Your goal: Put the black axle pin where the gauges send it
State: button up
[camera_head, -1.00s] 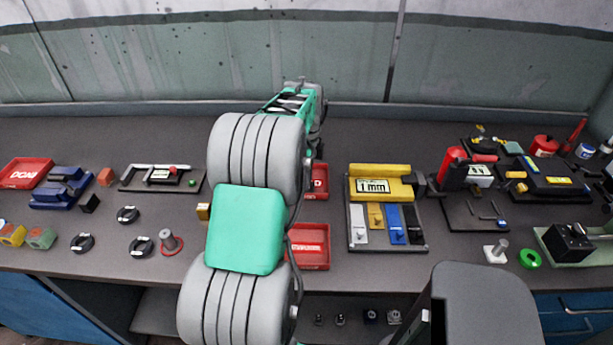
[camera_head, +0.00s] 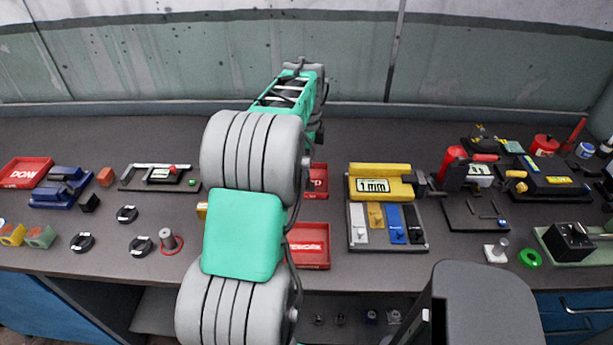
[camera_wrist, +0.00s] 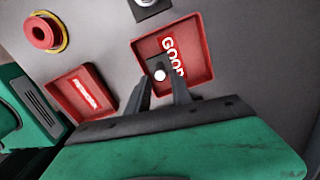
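In the wrist view my gripper (camera_wrist: 161,78) has a small dark piece with a bright round end (camera_wrist: 160,75) between its fingertips. It looks like the black axle pin seen end-on, held above the red GOOD tray (camera_wrist: 203,68). Its height over the tray is hard to tell. A second red tray (camera_wrist: 78,112) lies to the left. In the head view my arm hides the gripper and part of the GOOD tray (camera_head: 317,193); the other red tray (camera_head: 308,260) is in front. A yellow gauge (camera_head: 380,170) reading 1 mm and a grey gauge with a small display (camera_head: 158,175) lie on the bench.
A rack (camera_head: 388,246) with white, yellow, blue and black blocks stands right of the trays. A red knob on a yellow ring (camera_wrist: 42,33) is left in the wrist view. Another red tray (camera_head: 24,172) is at far left. Tools crowd the right; the bench back is clear.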

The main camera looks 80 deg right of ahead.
notch_tip(320, 180, up, 7)
jog(key=w+a+r+n+t+h, duration=0.1)
jog(key=w+a+n, duration=1.4)
jog(key=w+a, duration=0.75)
jog(key=w+a+f+n+t, duration=0.1)
jog(key=w+a+n, duration=0.1)
jog(key=a+n, duration=0.45)
jog(key=w+a+f+n, duration=0.1)
jog(key=w+a+n, duration=0.25)
jog(key=a, duration=0.55)
jog(key=s+a+f+n, duration=0.2)
jog(key=a+n, duration=0.3)
jog(key=a, duration=0.2)
jog(key=s+a+f+n+t+y, duration=0.1)
jog(key=s+a+f+n, duration=0.2)
jog(key=a+n, duration=0.2)
jog(key=shift+a, duration=0.95)
